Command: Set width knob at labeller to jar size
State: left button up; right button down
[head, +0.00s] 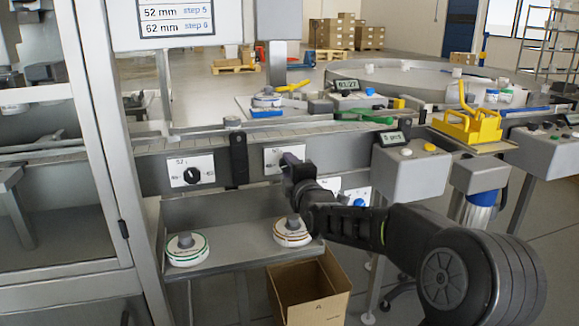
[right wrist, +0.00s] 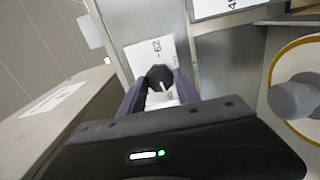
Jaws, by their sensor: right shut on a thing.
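My right gripper (head: 290,162) is at the right of two white dial plates on the grey conveyor side wall. Its fingers are shut on the black knob (right wrist: 160,77) of that plate, shown in the right wrist view. The knob's white plate (right wrist: 146,57) carries black marks; in the head view the gripper hides most of its plate (head: 271,156). A second black knob (head: 192,175) on a white plate, marked 52 at its upper left, is to the left and untouched. A sign (head: 172,20) at the top reads 52 mm step 5 and 62 mm step 6. My left gripper is not in view.
Below the knobs, a metal tray (head: 238,246) holds two round, grey-handled discs, one green-ringed (head: 187,250) and one orange-ringed (head: 292,232). An open cardboard box (head: 310,295) stands below. Grey control boxes (head: 408,175) and a yellow fixture (head: 468,127) are to the right.

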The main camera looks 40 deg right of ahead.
jog(key=shift+f+n, duration=0.15)
jog(key=shift+n, duration=0.15)
jog(key=c, duration=0.9)
grip_release()
jog(key=shift+s, duration=0.1)
jog(key=p+v, duration=0.1)
jog(key=v, duration=0.6)
jog(key=shift+s+a, duration=0.15)
jog(key=shift+s, duration=0.15)
